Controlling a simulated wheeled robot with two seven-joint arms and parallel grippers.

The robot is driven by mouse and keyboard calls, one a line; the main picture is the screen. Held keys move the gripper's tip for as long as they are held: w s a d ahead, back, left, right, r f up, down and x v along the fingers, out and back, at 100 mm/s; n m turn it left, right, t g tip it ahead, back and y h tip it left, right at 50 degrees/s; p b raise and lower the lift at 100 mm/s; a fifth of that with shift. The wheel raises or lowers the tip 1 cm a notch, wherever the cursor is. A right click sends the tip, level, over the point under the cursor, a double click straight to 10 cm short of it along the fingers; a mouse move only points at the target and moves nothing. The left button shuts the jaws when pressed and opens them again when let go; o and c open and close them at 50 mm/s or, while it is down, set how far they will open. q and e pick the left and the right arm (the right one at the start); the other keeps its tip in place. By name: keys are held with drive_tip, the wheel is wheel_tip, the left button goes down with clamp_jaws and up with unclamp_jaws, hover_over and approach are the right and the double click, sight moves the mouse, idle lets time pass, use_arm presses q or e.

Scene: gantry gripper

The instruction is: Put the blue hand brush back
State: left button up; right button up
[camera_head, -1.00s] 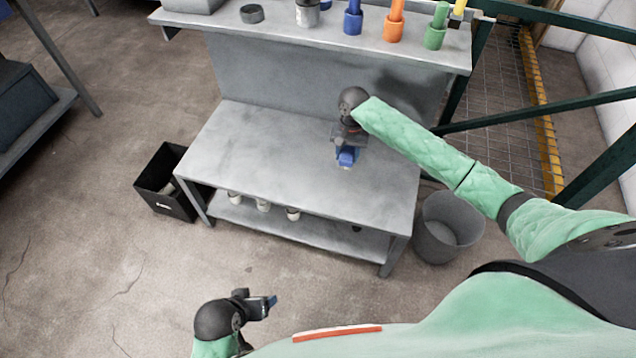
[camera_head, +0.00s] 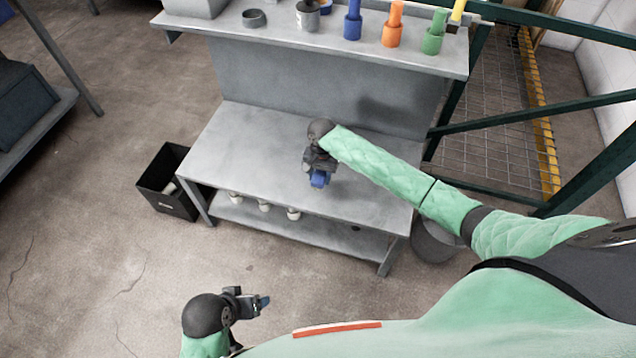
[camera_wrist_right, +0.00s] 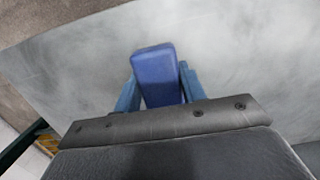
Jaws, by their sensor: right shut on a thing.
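My right gripper (camera_head: 318,176) is over the grey bench top, near its middle. It is shut on a blue block-like thing, which I take for the blue hand brush (camera_wrist_right: 156,76). In the right wrist view the block sits between the two blue fingers (camera_wrist_right: 158,92), with the bench surface behind it. Its underside is hidden, and I cannot tell whether it touches the bench. My left gripper (camera_head: 262,303) is at the lower left, over the floor, away from the bench. I cannot tell whether its fingers are open.
The bench (camera_head: 250,150) has a clear top. Its raised shelf (camera_head: 275,32) carries blue (camera_head: 353,20), orange (camera_head: 393,30) and green (camera_head: 434,36) upright items. A black bin (camera_head: 165,190) stands left, a grey bin (camera_head: 435,240) right. White cups (camera_head: 264,207) stand on the lower shelf.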

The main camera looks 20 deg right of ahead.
drive_tip(key=shift+a+f, duration=0.3)
drive_tip(key=shift+a, duration=0.05)
use_arm(q)
drive_tip(key=shift+s+a+r, duration=0.1)
drive_tip(key=shift+a+r, duration=0.2)
drive_tip(key=shift+a, duration=0.05)
use_arm(e)
drive_tip(key=shift+f, duration=1.9)
drive_tip(key=o, duration=0.9)
drive_tip(key=shift+f, duration=0.15)
use_arm(q)
drive_tip(key=shift+r, duration=0.1)
use_arm(e)
drive_tip(key=shift+o, duration=0.2)
